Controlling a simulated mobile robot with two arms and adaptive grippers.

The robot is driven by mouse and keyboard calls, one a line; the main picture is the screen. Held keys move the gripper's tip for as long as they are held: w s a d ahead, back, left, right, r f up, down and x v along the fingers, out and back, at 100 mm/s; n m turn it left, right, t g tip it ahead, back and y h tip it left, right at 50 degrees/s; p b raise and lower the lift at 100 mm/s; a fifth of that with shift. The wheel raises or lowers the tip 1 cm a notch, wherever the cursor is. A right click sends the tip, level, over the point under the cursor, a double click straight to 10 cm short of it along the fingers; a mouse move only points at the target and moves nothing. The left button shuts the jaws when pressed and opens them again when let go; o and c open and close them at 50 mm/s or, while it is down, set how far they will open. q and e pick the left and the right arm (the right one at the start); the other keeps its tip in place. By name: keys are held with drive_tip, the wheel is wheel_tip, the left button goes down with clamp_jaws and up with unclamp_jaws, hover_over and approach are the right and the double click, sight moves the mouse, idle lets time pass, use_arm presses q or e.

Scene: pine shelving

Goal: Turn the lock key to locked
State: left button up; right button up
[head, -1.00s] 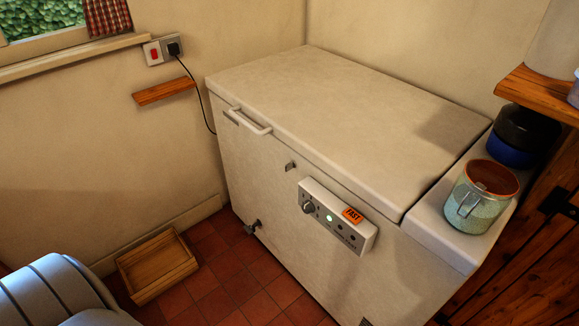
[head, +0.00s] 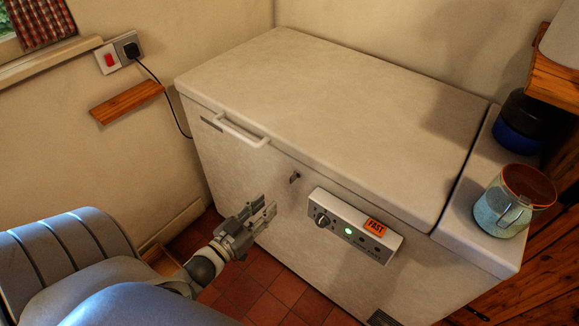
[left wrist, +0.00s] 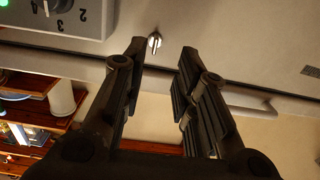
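The lock key (head: 295,177) is a small metal key in the front face of the white chest freezer (head: 330,90), below the lid and left of the control panel. It also shows in the left wrist view as a small bright key (left wrist: 154,42), just beyond and between the fingertips. My left gripper (head: 267,205) is open and empty in front of the freezer, below and left of the key in the head view. In the left wrist view its two fingers (left wrist: 160,65) are spread apart. The key's exact angle is hard to read. My right gripper is not in view.
The control panel (head: 354,225) with a knob, green light and orange FAST label juts out right of the key. The lid handle (head: 241,131) is up to the left. A mug (head: 495,212) and dark pots stand on the right ledge.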

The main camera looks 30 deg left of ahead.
sight(294, 177)
use_arm(q)
drive_tip(key=w+d+r+p, duration=0.1)
drive_tip(key=w+r, duration=0.1)
drive_tip(key=w, duration=0.9)
drive_tip(key=shift+w+d, duration=0.1)
drive_tip(key=shift+c, duration=0.3)
drive_tip(key=c, duration=0.5)
clamp_jaws()
